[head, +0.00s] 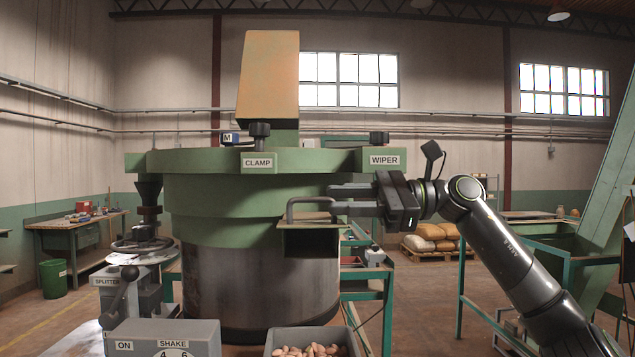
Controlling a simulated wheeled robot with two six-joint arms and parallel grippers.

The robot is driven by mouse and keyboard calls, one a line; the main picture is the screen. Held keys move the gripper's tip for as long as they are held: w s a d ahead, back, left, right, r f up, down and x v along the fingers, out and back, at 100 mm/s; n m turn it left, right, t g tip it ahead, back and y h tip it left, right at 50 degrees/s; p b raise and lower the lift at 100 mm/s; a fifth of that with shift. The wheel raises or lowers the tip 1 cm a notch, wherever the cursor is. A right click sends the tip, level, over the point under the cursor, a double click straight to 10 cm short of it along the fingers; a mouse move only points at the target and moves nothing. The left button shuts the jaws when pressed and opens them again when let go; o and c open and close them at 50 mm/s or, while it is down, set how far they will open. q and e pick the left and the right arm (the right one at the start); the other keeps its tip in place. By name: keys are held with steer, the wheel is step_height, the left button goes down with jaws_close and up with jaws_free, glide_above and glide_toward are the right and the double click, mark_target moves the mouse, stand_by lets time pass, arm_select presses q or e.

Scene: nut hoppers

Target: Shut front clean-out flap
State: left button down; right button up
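The front clean-out flap (318,222) is a green plate low on the front of the round green hopper (225,195). It juts out from the body, with a shadowed opening or underside beneath it. A grey U-shaped handle (289,211) stands up from it. My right gripper (332,199) comes in from the right with its fingers pointing left. The two fingers are apart, one above the other, at the right end of the handle. I cannot tell whether they touch it. My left gripper is not in view.
A grey bin of nuts (312,334) and a grey SHAKE control box (165,335) stand in front of the hopper. A SPLITTER handwheel (142,246) is at left. CLAMP (258,163) and WIPER (385,160) labels mark the rim. A green chute (606,165) rises at right.

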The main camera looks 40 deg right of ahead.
mark_target(324, 198)
steer(key=p+x, duration=0.1)
steer(key=x, duration=0.2)
steer(key=shift+w+a+r+p, duration=0.15)
steer(key=shift+a+p, duration=0.15)
steer(key=shift+p, duration=0.1)
steer(key=shift+w+a, duration=0.25)
steer(key=shift+a, duration=0.2)
steer(key=shift+c, duration=0.4)
jaws_close()
